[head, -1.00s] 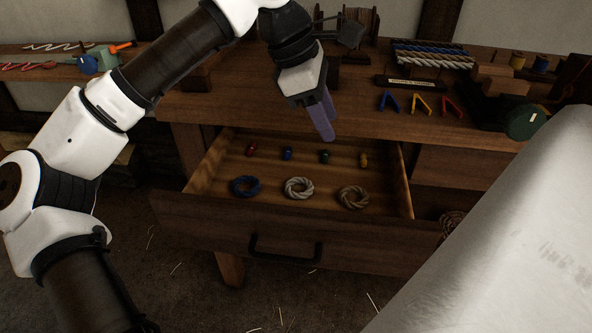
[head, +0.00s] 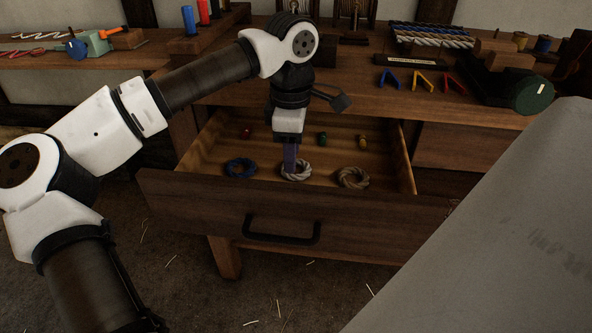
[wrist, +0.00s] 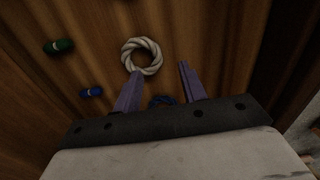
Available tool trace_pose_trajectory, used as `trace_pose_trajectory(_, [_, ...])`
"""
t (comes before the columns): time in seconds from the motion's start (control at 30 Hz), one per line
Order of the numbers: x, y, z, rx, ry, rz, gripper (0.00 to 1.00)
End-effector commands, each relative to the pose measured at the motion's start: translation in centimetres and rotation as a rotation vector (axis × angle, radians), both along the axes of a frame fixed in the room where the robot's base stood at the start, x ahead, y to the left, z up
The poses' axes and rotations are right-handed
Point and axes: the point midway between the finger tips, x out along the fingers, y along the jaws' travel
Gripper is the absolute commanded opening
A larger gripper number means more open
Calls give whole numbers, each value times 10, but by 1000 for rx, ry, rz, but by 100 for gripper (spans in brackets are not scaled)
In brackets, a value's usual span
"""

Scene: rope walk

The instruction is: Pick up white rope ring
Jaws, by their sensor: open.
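The white rope ring (head: 297,172) lies flat in the open drawer, between a blue rope ring (head: 240,168) and a tan rope ring (head: 352,178). My gripper (head: 291,160) points down into the drawer over the white ring and hides part of it in the head view. In the wrist view the white ring (wrist: 141,56) is whole and lies ahead of the purple fingers (wrist: 160,85), nearer the left one. The fingers are apart with nothing between them but a glimpse of the blue ring (wrist: 163,101) below. Whether a fingertip touches the white ring I cannot tell.
The drawer front (head: 300,215) with its black handle stands nearest me. Small red, green (head: 322,139) and yellow spools lie at the drawer's back; a blue one (wrist: 92,91) shows in the wrist view. The bench top above holds coloured clips (head: 423,82) and rope strands.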

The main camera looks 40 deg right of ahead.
Motion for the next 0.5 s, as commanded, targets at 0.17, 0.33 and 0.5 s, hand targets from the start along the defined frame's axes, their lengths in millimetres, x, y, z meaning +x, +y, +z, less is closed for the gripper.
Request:
trace_pose_trajectory(0.17, [-1, -6, -27, 0, 4, -1, 42])
trace_pose_trajectory(0.33, [-2, -6, -47, 0, 3, -2, 42])
trace_pose_trajectory(0.5, [-1, -6, -47, -1, 1, -1, 42])
